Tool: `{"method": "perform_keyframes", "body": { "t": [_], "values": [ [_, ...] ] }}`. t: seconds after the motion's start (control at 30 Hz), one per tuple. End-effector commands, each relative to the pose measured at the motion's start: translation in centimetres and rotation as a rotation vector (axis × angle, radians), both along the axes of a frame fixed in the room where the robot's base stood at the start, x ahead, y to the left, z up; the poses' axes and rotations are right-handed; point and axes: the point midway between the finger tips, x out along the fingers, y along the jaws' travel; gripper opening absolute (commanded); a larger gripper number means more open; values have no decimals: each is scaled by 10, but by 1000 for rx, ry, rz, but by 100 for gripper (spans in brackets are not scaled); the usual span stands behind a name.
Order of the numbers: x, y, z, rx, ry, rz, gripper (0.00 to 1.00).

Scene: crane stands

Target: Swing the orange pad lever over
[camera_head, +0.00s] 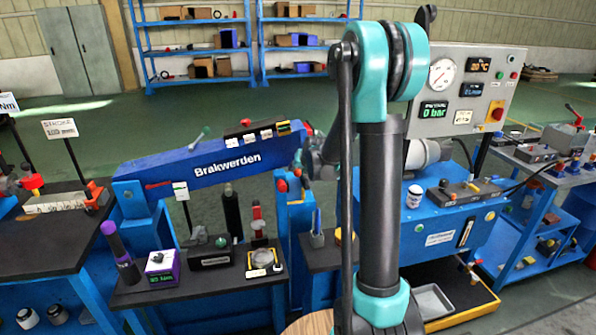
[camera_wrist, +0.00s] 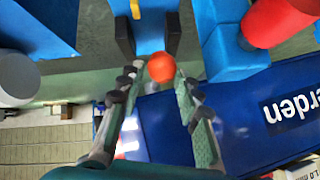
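An orange ball knob (camera_wrist: 161,67), which looks like the end of the pad lever, sits between the two finger ends of my gripper (camera_wrist: 159,76) in the wrist view. The fingers are apart, and I see no clear grip on the knob. In the head view a small orange-red knob (camera_head: 282,185) shows just left of my gripper (camera_head: 303,167), by the right end of the blue beam (camera_head: 225,162). The lever's shaft and pivot are hidden, and my arm covers part of this area.
A red cylinder (camera_wrist: 275,22) is close on the right in the wrist view. The dark bench (camera_head: 215,288) below the beam holds several small items. A grey gauge panel (camera_head: 470,85) and a blue cabinet (camera_head: 425,225) stand right of my arm.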

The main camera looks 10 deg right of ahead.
Motion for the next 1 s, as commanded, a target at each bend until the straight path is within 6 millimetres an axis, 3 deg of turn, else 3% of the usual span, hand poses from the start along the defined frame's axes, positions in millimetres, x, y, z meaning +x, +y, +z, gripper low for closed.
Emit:
{"method": "perform_keyframes", "body": {
  "t": [0.47,0.73,1.0],
  "values": [
    [7,1,-7,0,0,0,34],
    [7,1,-7,0,0,0,2],
    [7,1,-7,0,0,0,0]
  ]
}}
